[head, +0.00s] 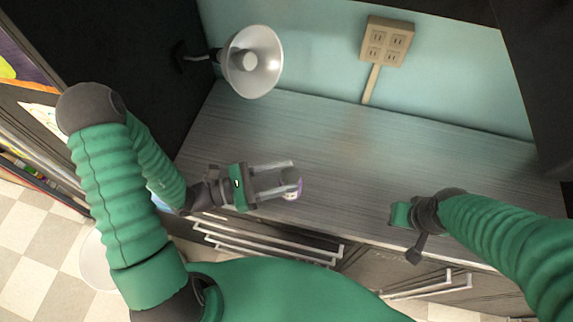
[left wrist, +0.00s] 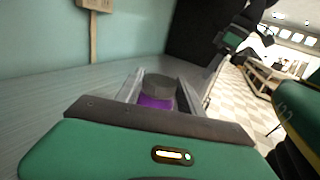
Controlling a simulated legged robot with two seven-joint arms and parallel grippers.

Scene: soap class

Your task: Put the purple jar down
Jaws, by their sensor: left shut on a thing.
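The purple jar (head: 291,187) is small, with a purple body and a grey lid. It sits between the fingertips of my left gripper (head: 284,180), near the front edge of the grey counter (head: 330,140). In the left wrist view the jar (left wrist: 157,92) shows its grey lid and purple side between the two fingers. My left gripper is shut on it. I cannot tell whether the jar touches the counter. My right gripper (head: 399,214) is over the counter's front edge at the right, and its fingers are not clear.
A white lamp (head: 253,62) hangs at the back left. A beige outlet box (head: 387,42) is on the blue wall, with a strip running down to the counter. Drawers with bar handles (head: 270,243) are below the front edge. The middle of the counter is clear.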

